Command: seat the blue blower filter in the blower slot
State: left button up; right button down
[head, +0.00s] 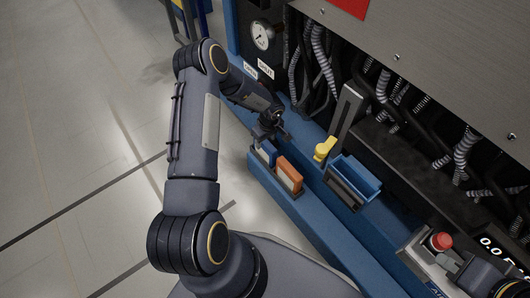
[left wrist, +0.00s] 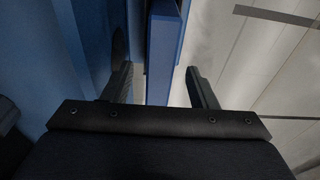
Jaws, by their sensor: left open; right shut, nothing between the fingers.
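The blue blower filter (head: 265,152) stands upright in a holder on the blue ledge, beside an orange filter (head: 289,175). My left gripper (head: 273,133) is open just over the blue filter. In the left wrist view my open fingers (left wrist: 160,70) are on either side of the blue filter (left wrist: 164,45), with gaps visible. My right gripper (head: 456,261) is at the lower right, shut and empty, close to a red button.
The red button (head: 441,241) sits on a grey box at the right. Hoses and cables fill the open cabinet behind. A gauge (head: 262,35) is at the top. The floor (head: 90,130) at left is clear.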

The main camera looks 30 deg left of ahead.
aim_at(265, 151)
pick_arm(q)
jog(key=f+b, duration=0.1)
jog(key=f, duration=0.2)
jog(key=f+b, duration=0.1)
jog(key=shift+w+a+f+b, duration=0.15)
jog(key=shift+a+f+b, duration=0.1)
jog(key=shift+a+b, duration=0.1)
jog(key=shift+r, duration=0.1)
jog(key=c, duration=1.1)
